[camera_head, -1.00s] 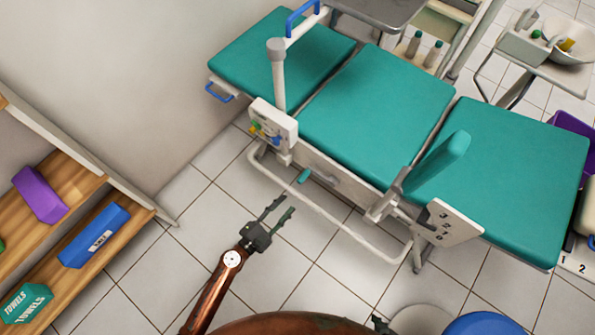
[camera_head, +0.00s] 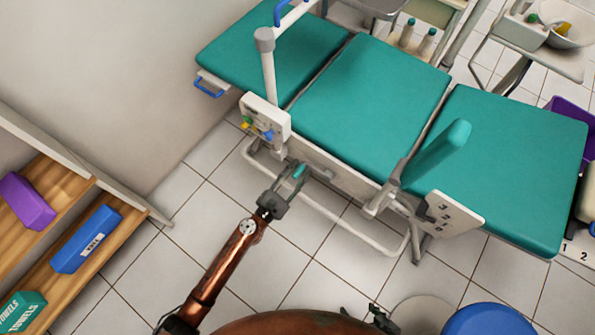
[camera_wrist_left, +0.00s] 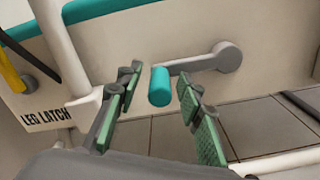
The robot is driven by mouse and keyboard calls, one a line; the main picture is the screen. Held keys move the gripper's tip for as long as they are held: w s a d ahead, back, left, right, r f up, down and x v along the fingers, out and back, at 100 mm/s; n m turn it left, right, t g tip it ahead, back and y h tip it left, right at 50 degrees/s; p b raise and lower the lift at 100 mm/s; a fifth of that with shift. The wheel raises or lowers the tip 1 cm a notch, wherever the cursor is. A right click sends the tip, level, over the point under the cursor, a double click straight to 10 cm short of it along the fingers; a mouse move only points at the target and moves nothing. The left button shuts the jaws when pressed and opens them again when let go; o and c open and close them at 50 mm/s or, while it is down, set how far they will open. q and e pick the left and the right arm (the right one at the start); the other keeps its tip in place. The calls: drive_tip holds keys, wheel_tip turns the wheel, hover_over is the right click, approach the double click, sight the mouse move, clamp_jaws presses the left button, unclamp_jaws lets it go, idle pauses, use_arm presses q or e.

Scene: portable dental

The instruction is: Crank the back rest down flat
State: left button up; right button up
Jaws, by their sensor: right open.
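The teal padded dental couch (camera_head: 370,95) has three sections; I cannot tell which one is the back rest, or its exact tilt. A crank with a teal handle (camera_head: 299,171) sticks out from its near side. In the left wrist view the teal handle (camera_wrist_left: 160,88) sits on the end of a grey crank arm (camera_wrist_left: 205,62). My left gripper (camera_head: 290,182) is open, with a finger on each side of the handle and gaps showing in the wrist view. My right gripper (camera_head: 378,320) is partly visible at the bottom edge, open and away from the couch.
A white frame bar (camera_head: 340,232) runs low along the couch's near side. A control box (camera_head: 265,118) and a post (camera_head: 268,70) stand left of the crank. A shelf (camera_head: 75,215) is at left; a blue round seat (camera_head: 487,320) is at the bottom.

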use_arm(q)
clamp_jaws()
idle(0.4)
